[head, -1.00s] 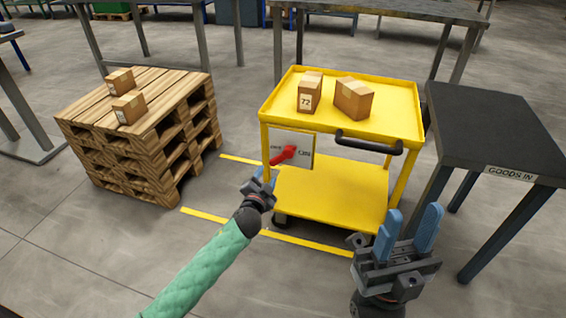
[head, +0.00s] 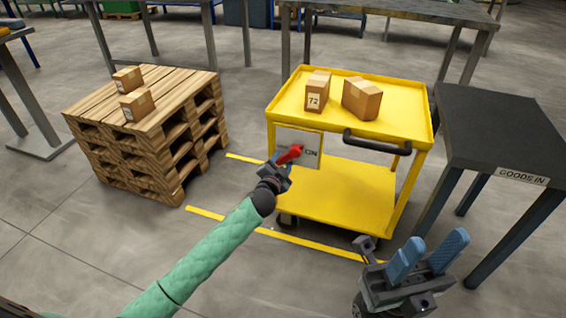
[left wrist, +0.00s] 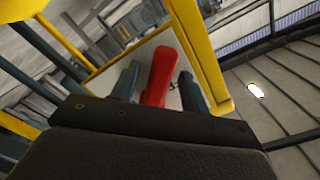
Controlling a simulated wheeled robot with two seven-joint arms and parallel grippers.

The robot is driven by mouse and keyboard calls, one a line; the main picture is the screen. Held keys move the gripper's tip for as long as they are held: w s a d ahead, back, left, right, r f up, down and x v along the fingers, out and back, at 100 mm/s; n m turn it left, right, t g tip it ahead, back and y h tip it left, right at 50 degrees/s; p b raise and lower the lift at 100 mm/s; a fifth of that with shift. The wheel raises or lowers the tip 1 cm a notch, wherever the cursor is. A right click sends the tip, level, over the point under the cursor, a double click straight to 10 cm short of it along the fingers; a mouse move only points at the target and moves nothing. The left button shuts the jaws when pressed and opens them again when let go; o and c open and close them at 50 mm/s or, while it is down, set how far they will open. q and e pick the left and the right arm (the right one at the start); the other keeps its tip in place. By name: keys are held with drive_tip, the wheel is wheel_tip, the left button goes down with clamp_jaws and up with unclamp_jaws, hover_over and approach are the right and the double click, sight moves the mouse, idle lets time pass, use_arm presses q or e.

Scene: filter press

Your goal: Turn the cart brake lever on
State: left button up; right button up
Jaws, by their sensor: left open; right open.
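The red brake lever (head: 289,154) sits on a pale plate (head: 311,148) at the front left of the yellow cart (head: 333,196). The word ON shows on the plate to the right of the lever. In the head view the lever slants up to the right. My left gripper (head: 281,163) is at the lever. In the left wrist view the lever (left wrist: 160,75) lies between the two open fingers (left wrist: 157,88), with a gap on the right side; contact on the left is unclear. My right gripper (head: 428,256) is open and empty, in front of the cart's right side.
Two boxes (head: 361,98) stand on the cart's top, above a black handle (head: 375,143). A dark GOODS IN table (head: 503,120) stands close on the right. A pallet stack (head: 150,130) with two small boxes is on the left. Floor between pallets and cart is clear.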

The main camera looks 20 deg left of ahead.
use_arm(q)
drive_tip(key=shift+w, duration=0.4)
clamp_jaws()
